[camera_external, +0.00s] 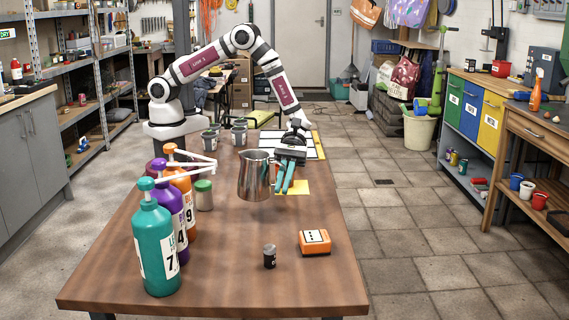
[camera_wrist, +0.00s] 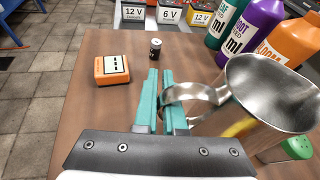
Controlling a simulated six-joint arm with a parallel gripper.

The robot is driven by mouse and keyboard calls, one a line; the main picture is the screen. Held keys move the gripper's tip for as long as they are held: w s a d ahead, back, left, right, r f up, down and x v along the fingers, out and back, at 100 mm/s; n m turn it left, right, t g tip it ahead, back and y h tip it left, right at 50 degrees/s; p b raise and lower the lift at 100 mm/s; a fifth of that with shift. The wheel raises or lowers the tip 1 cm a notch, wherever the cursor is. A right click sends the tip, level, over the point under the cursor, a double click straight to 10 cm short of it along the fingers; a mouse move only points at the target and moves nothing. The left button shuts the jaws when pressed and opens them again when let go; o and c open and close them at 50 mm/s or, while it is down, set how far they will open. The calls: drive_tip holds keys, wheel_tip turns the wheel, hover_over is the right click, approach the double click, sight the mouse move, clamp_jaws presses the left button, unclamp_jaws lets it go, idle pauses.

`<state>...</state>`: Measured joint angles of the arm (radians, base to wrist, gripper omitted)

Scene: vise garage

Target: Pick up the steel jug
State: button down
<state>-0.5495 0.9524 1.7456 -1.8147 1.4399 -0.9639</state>
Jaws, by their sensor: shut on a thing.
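The steel jug (camera_external: 255,176) is shiny and open-topped. In the external view it hangs upright, seemingly a little above the wooden table (camera_external: 240,275), left of my gripper. My gripper (camera_external: 286,178) has teal fingers and is shut on the jug's handle. In the wrist view the fingers (camera_wrist: 160,105) close around the handle (camera_wrist: 190,95), and the jug's body (camera_wrist: 270,100) stands to the right with its mouth showing. The lower part of the jug is partly cut off in the wrist view.
Teal (camera_external: 157,245), purple and orange pump bottles stand at the table's left. A green-lidded jar (camera_external: 204,196) is left of the jug.

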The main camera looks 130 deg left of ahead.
drive_tip(key=s+d+r, duration=0.3)
drive_tip(key=d+r, duration=0.2)
drive_tip(key=d, duration=0.3)
drive_tip(key=shift+s+d+r, duration=0.25)
drive_tip(key=shift+s+r, duration=0.05)
drive_tip(key=shift+s, duration=0.1)
idle(2.7)
